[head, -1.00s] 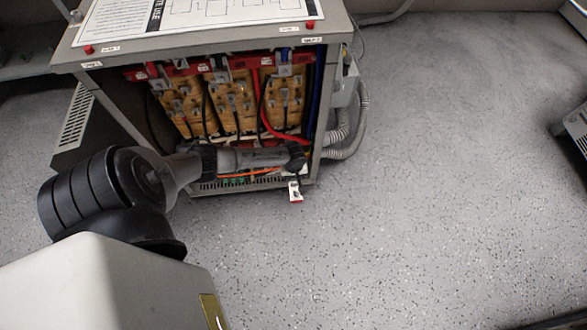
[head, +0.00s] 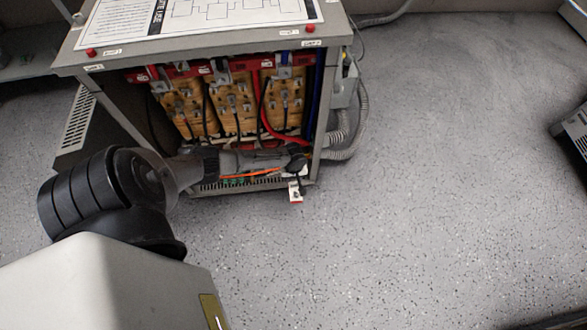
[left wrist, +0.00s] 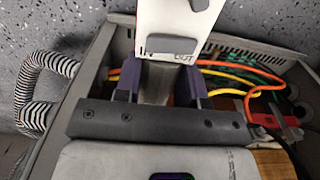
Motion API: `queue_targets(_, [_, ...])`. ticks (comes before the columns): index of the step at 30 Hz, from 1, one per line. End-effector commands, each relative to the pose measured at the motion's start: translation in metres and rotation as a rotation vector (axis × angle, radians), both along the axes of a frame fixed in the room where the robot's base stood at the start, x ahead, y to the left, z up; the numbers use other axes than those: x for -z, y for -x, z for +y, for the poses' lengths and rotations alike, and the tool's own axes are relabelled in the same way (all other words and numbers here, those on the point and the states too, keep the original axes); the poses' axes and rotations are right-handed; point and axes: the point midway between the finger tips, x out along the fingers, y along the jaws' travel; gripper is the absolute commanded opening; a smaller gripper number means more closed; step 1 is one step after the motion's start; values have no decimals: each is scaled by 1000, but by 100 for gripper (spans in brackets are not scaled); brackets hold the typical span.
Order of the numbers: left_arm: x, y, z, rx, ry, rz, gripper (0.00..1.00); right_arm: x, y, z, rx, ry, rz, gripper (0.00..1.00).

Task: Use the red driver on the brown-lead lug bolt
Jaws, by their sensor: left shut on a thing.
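My left gripper (head: 297,163) is at the front lower right of the open cabinet. It is shut on a white tool with a red patch (head: 295,190), which hangs just below the fingers and appears to be the red driver. In the left wrist view the tool's white body (left wrist: 172,28) has grey buttons and sits between the two purple fingers. Its bit cannot be made out. The brown lead and its lug bolt cannot be picked out; the arm and gripper cover part of the cabinet's bottom. My right gripper is not in view.
The grey cabinet (head: 318,125) holds wooden-looking transformer blocks (head: 233,105) with red, blue and black cables. Orange (left wrist: 235,73), yellow and green leads run along its bottom. Grey corrugated conduit (head: 357,125) loops along its right side.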

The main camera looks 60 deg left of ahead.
Motion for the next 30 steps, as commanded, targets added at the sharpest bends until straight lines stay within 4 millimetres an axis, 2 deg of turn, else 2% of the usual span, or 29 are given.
queue_targets(30, [-1,-6,15,-1,-1,-1,0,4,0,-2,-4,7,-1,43])
